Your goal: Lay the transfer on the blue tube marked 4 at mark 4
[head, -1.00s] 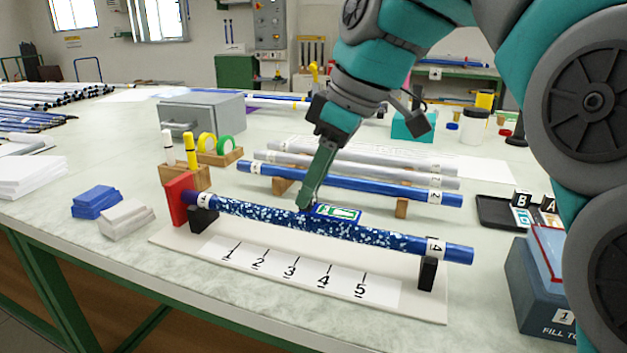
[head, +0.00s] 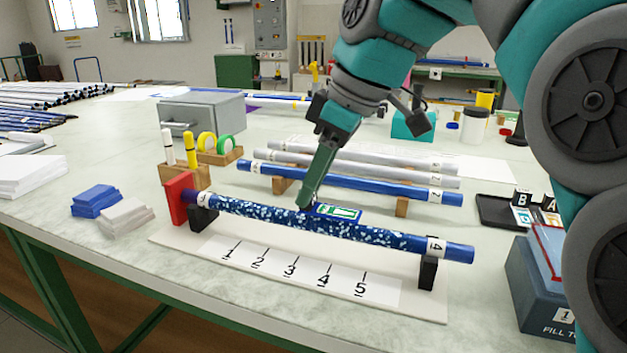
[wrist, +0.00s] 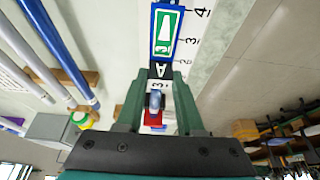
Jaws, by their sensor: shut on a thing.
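The blue tube marked 4 (head: 457,253) has white speckles along its middle and lies on two black supports. The transfer (head: 338,213), green and white with a blue border, is at the tube's upper side, roughly in line with mark 4 (head: 324,281). I cannot tell whether it touches the tube. My gripper (head: 305,204) is shut on the transfer's left end. In the wrist view, the transfer (wrist: 166,36) extends ahead of my gripper (wrist: 156,92), with a black tab marked A (wrist: 160,70) at its near end. The transfer hides part of the tube there.
The white base board (head: 420,308) carries a strip with marks 1 to 5. A red block (head: 180,197) stands at the tube's left end. Behind lie another blue tube (head: 350,184) and grey tubes (head: 370,163). A dark box (head: 537,290) stands at right.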

